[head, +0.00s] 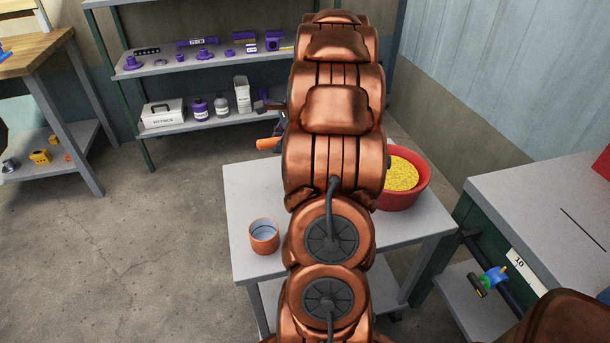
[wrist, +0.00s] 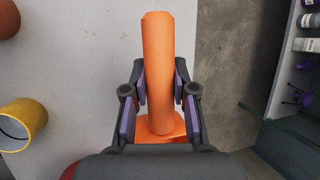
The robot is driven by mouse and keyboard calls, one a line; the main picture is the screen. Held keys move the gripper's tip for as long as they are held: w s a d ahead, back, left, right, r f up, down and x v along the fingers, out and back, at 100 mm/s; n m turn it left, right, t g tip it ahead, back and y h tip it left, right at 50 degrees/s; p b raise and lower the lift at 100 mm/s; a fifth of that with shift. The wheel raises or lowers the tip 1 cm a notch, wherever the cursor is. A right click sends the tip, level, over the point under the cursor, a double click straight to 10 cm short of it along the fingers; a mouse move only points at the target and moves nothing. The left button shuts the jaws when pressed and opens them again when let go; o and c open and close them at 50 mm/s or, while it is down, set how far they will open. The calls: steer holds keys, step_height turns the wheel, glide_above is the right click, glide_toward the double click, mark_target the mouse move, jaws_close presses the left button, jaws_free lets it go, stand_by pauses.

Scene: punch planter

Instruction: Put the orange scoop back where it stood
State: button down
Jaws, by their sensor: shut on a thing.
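The orange scoop (wrist: 156,40) is held between the fingers of my gripper (wrist: 160,80), which is shut on its handle. The handle points up in the wrist view, and a wider orange part shows below it, partly hidden by the gripper. In the head view an orange end of the scoop (head: 268,143) shows left of my arm, past the table's far edge area. My arm hides most of the gripper there. I cannot tell whether the scoop touches the table.
A grey table (head: 243,190) carries a terracotta pot (head: 264,240) at front left and a red bowl of yellow grains (head: 405,195) at right. The wrist view shows a yellow pot (wrist: 35,120) at left. Shelves (head: 190,65) stand behind; a workbench (head: 540,200) is at right.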

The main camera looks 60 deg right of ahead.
step_height(320, 180, down, 6)
steer(key=shift+r, duration=0.1)
steer(key=shift+f, duration=1.9)
steer(key=c, duration=0.9)
jaws_free()
steer(key=shift+c, duration=0.2)
steer(key=shift+f, duration=0.2)
